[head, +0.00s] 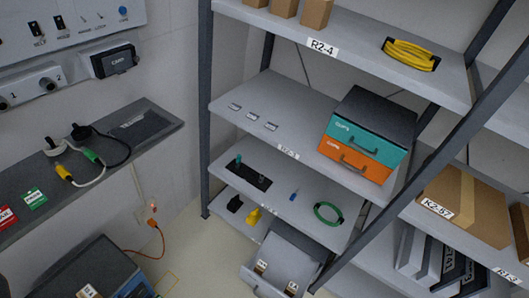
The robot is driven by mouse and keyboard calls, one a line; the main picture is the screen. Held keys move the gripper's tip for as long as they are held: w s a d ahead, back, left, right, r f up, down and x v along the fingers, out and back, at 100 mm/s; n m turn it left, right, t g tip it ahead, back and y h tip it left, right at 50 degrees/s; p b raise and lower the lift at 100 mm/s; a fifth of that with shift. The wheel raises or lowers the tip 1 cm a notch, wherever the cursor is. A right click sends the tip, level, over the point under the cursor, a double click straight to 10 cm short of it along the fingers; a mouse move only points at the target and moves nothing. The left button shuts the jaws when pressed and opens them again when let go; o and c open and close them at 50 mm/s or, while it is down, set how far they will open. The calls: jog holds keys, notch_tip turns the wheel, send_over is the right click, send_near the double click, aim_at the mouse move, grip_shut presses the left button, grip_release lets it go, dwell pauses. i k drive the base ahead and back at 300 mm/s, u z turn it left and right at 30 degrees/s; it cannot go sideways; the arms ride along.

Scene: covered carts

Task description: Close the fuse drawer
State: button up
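A dark two-drawer box stands on the middle shelf of the rack. Its upper drawer front is teal (370,142) and its lower one is orange (335,150), each with a handle. Both fronts look about flush with the box; their small labels are too blurred to read surely. Low in the rack, a grey drawer (284,258) is pulled out toward me, with small brown and white items inside. I see no readable fuse label on it. My gripper is not in view.
The rack's slanted dark post (420,170) runs right of the drawers. A green cable ring (328,213) and a blue screwdriver (294,195) lie on the shelf above the grey drawer. A wall bench (150,125) is at left. Some floor (195,255) is clear between.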

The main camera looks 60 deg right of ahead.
aim_at(287, 262)
jog(key=u, duration=0.15)
jog(key=k, duration=2.5)
jog(key=z, duration=0.8)
jog(key=i, duration=1.8)
jog(key=z, duration=0.1)
